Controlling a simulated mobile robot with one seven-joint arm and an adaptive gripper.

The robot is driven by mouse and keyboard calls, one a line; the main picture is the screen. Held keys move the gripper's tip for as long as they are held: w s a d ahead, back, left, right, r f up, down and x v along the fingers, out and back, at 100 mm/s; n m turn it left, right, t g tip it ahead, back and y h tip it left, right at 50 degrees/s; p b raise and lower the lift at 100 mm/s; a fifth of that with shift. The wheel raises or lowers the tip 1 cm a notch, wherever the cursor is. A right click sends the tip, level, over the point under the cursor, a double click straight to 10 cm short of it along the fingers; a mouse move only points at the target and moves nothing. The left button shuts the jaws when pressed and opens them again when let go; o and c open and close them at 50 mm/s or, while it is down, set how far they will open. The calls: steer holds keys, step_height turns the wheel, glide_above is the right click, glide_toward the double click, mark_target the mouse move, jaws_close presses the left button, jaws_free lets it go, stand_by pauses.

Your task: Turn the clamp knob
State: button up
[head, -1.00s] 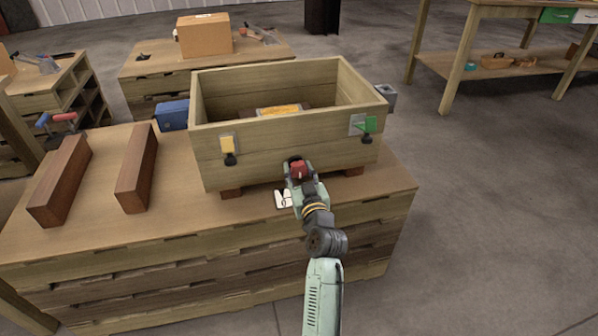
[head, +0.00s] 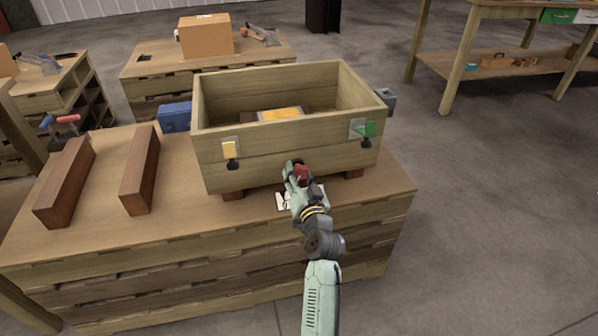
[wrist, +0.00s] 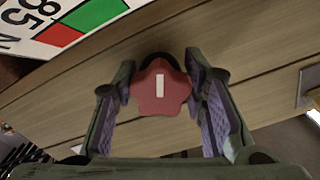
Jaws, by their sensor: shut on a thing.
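The clamp knob (wrist: 160,88) is red and lobed with a white stripe, and the stripe stands upright in the wrist view. In the head view the knob (head: 302,172) shows as a small red patch at the front of the wooden box (head: 230,178). My gripper (wrist: 163,82) has one finger on each side of the knob and is shut on it. In the head view my gripper (head: 300,172) is low at the box's front face. The knob's shaft is mostly hidden behind the knob.
A white marked plate (wrist: 75,22) with red and green patches is beside my gripper. A yellow tab (head: 230,148) and a green tab (head: 367,129) are on the box front. Two dark wooden beams (head: 65,183) lie on the bench to the left.

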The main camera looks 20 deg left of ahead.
steer(key=m+p, duration=0.1)
steer(key=m, duration=0.1)
steer(key=m+p, duration=0.2)
steer(key=m, duration=0.1)
steer(key=shift+a+r+m, duration=0.1)
steer(key=shift+r+m, duration=0.2)
steer(key=m+p, duration=0.2)
steer(key=m, duration=0.3)
steer(key=shift+s+a+r+p, duration=0.1)
steer(key=shift+p, duration=0.25)
steer(key=o, duration=1.2)
steer(key=v, duration=0.7)
steer(key=shift+s+d, duration=0.2)
